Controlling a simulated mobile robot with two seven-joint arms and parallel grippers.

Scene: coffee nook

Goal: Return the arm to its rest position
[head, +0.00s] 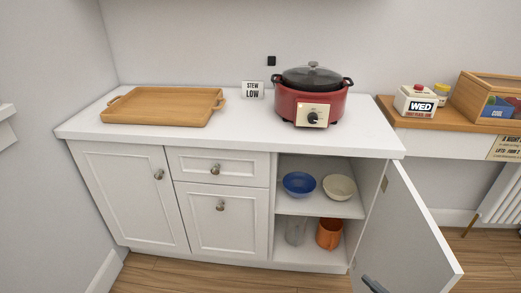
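No whole arm shows in the head view. A small dark grey bar (374,284) juts in at the bottom edge, in front of the open cabinet door (405,235). It looks like a tip of my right gripper, but too little shows to tell whether it is open or shut. My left gripper is not in view.
The door stands wide open to the right. A wooden tray (165,106) and red cooker (312,96) stand on the counter (230,132).

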